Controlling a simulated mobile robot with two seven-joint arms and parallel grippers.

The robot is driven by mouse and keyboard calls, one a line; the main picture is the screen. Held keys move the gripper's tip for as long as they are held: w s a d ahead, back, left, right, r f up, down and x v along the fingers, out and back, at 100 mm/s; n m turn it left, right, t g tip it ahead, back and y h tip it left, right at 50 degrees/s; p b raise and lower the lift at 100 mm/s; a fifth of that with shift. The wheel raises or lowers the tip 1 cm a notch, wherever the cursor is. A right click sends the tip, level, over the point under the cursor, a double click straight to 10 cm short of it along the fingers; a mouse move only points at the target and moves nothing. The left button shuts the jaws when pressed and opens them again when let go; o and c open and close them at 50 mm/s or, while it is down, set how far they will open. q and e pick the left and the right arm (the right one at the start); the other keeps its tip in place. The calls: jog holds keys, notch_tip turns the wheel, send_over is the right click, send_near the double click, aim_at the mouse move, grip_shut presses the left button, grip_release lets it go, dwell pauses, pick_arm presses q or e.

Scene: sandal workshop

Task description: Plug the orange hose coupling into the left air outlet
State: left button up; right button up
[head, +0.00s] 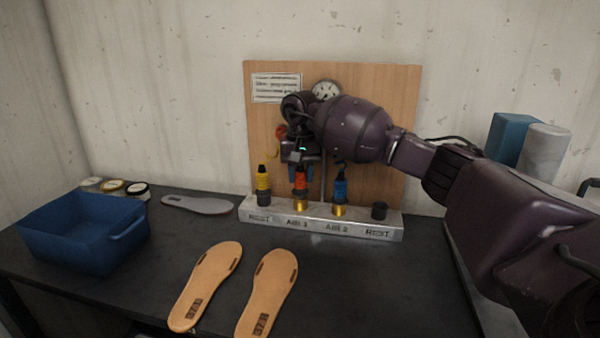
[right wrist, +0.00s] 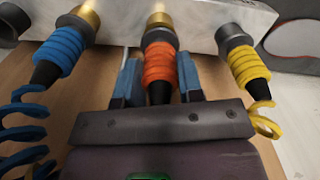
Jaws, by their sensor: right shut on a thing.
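The orange hose coupling (head: 300,182) is upright over the brass left air outlet (head: 300,205), marked AIR 1. My right gripper (head: 303,173) is shut on it from above. In the right wrist view the orange coupling (right wrist: 159,66) sits between the blue fingers, its grey collar lined up with the brass outlet (right wrist: 160,18). Collar and outlet look in contact or nearly so; I cannot tell whether it is fully seated. The blue coupling (head: 340,188) is on the AIR 2 outlet (head: 339,210). My left gripper is not in view.
The yellow coupling (head: 263,180) stands on the left rest post. The right rest post (head: 379,211) is bare. A wooden board (head: 400,100) with a gauge (head: 326,90) stands behind. Insoles (head: 207,285) and a blue bin (head: 75,250) lie in front and left.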

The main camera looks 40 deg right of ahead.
jog(key=shift+f, duration=0.3)
jog(key=shift+f, duration=0.3)
jog(key=o, duration=0.9)
jog(key=shift+r, duration=3.5)
jog(key=shift+r+p, duration=0.4)
jog(key=shift+r, duration=1.15)
